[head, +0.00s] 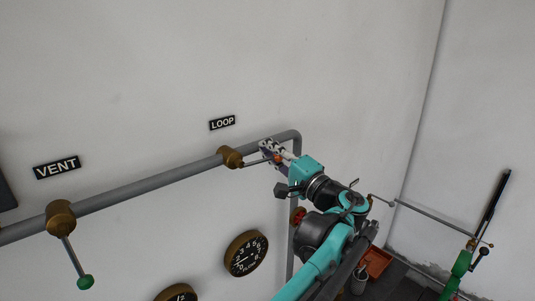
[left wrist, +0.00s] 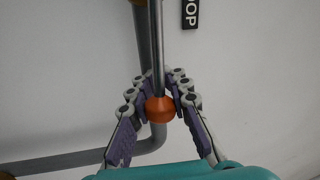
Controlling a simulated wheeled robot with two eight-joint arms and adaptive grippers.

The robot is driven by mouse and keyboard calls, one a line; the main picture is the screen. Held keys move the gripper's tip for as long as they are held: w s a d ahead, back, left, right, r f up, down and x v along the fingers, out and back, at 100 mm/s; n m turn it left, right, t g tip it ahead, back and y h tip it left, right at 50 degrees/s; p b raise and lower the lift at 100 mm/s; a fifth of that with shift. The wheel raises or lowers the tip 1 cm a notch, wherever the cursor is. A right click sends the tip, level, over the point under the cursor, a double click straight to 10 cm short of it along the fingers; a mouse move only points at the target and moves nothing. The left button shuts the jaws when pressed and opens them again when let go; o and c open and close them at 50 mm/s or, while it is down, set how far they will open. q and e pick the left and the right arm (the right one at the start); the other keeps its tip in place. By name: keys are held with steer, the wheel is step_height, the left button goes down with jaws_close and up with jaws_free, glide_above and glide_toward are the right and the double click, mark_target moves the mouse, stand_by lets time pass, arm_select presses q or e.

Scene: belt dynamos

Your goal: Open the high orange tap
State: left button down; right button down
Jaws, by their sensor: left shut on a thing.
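The high orange tap has a brass body (head: 230,157) on the grey pipe below the LOOP sign. Its thin metal lever points right and ends in an orange knob (head: 278,158). In the left wrist view the orange knob (left wrist: 160,109) sits between the fingers, and the lever rod runs up from it. My left gripper (head: 272,153) is at the lever's knob end. In the left wrist view the gripper (left wrist: 160,90) is shut on the lever beside the knob. The fingers partly hide the knob in the head view. My right gripper does not show.
A second brass tap with a green knob (head: 85,282) hangs below the VENT sign (head: 57,167). Round gauges (head: 246,253) are on the wall below the pipe (head: 150,184). A red handle (head: 298,215) is close to my left arm. An orange tray (head: 377,262) lies low at the right.

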arm_select(q)
steer(key=shift+r+n, duration=0.25)
steer(key=shift+n, duration=0.15)
steer(key=c, duration=1.4)
jaws_free()
steer(key=shift+a, duration=0.1)
steer(key=shift+s, duration=0.1)
steer(key=v, duration=1.2)
